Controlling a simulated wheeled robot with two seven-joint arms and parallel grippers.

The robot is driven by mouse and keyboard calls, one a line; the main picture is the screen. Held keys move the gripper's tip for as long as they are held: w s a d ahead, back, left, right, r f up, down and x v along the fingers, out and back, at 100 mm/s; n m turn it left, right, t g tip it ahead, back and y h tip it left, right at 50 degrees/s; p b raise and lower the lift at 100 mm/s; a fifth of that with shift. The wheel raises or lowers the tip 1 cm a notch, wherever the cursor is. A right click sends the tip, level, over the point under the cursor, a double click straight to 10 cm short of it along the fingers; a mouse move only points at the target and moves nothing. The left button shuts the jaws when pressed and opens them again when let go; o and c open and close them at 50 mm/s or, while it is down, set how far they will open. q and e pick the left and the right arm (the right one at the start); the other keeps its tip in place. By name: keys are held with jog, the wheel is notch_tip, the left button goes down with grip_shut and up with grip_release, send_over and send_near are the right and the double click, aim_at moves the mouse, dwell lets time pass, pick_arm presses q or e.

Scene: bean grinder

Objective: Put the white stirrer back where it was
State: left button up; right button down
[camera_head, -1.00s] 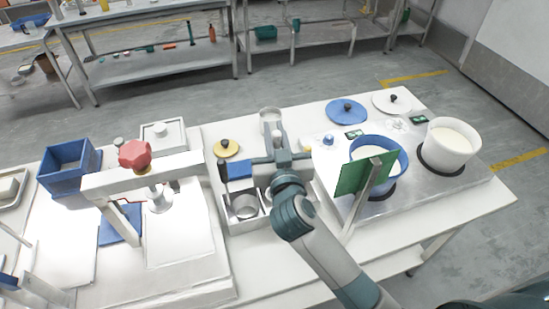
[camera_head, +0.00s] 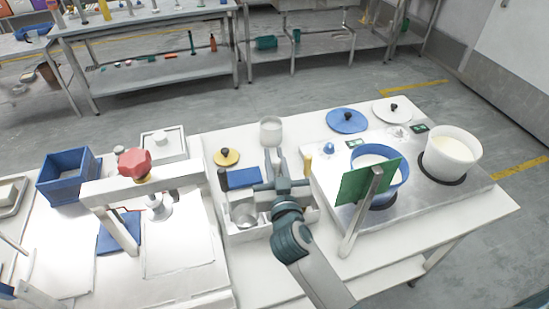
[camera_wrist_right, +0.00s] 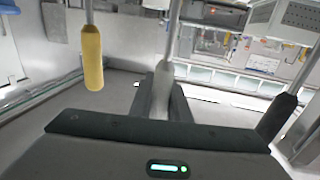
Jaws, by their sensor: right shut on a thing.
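My right gripper (camera_head: 271,158) is above a white rack (camera_head: 235,237) at the front middle of the table. It is shut on the white stirrer (camera_wrist_right: 163,92), whose pale handle is between the fingers in the right wrist view. The stirrer's thin rod runs away from the handle there. A yellow-handled stirrer (camera_wrist_right: 92,58) is on one side of it and a black-handled one (camera_wrist_right: 277,117) on the other. In the head view the yellow handle (camera_head: 307,166) is right of my gripper and the black handle (camera_head: 222,179) left. The stirrer's lower end is hidden in the head view.
A green panel (camera_head: 366,182) stands in front of a blue pot (camera_head: 403,172), close right of my arm. A white pot (camera_head: 452,151) is farther right. A white cup (camera_head: 271,131) stands behind my gripper. A press with a red knob (camera_head: 135,161) is left.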

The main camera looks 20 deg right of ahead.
dwell(0.3)
jog(key=c, duration=1.7)
grip_release()
jog(key=shift+f, duration=0.1)
jog(key=shift+o, duration=0.2)
jog(key=s+a+b, duration=0.1)
jog(key=s, duration=1.1)
jog(key=shift+a+b, duration=0.2)
jog(key=shift+b, duration=0.1)
